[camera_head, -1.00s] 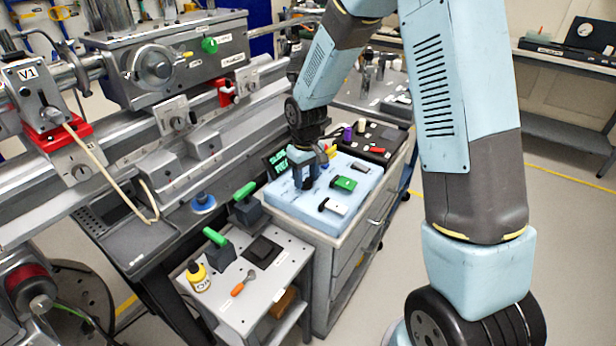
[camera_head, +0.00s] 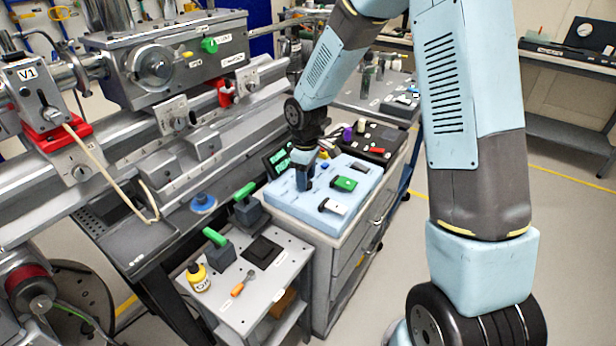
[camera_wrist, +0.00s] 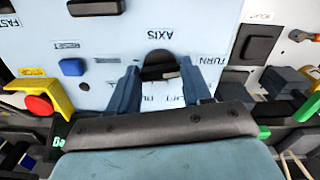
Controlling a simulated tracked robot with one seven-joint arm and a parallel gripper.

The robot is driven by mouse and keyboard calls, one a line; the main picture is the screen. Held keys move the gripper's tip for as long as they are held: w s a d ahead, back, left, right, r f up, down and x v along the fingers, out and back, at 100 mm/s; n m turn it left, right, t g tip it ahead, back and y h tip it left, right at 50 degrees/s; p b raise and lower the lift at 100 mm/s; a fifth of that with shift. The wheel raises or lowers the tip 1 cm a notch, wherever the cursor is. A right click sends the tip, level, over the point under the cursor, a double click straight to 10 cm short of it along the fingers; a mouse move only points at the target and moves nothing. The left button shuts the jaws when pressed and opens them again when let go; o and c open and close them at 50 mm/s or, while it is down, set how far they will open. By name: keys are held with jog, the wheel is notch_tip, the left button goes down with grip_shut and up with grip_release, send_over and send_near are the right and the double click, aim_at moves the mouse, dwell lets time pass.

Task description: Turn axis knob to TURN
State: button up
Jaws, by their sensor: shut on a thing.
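The axis knob (camera_wrist: 158,70) is a dark rounded knob on the light blue control panel (camera_head: 287,206). In the wrist view it sits just below the upside-down AXIS label (camera_wrist: 160,34). The upside-down TURN label (camera_wrist: 214,60) is to its right. My gripper (camera_head: 304,184) is low over the panel's left part. In the wrist view my gripper (camera_wrist: 158,79) has its two blue fingers on either side of the knob and is shut on it. The knob's lower part and its pointer are hidden or too small to read.
The wrist view shows a blue button (camera_wrist: 73,67) and a red button (camera_wrist: 39,105) under a yellow guard (camera_wrist: 52,92). A green-handled lever (camera_head: 246,205) stands left of the panel.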

jog(key=shift+s, duration=0.1)
jog(key=o, duration=1.1)
jog(key=shift+c, duration=0.2)
notch_tip(320, 180, up, 14)
jog(key=shift+f, duration=0.2)
jog(key=s+d+r+m+t, duration=0.3)
jog(key=s+d+r+m, duration=0.4)
jog(key=s+d+r, duration=0.55)
jog(key=s+d+r+m+t, duration=0.1)
jog(key=s+d+r+m, duration=0.1)
jog(key=s, duration=0.4)
jog(key=s+d+r+m+t, duration=0.1)
jog(key=s+d+r+m, duration=0.1)
jog(key=s, duration=0.5)
jog(key=shift+d+m+t, duration=0.3)
jog(key=shift+d+m, duration=0.5)
jog(key=shift+d, duration=0.4)
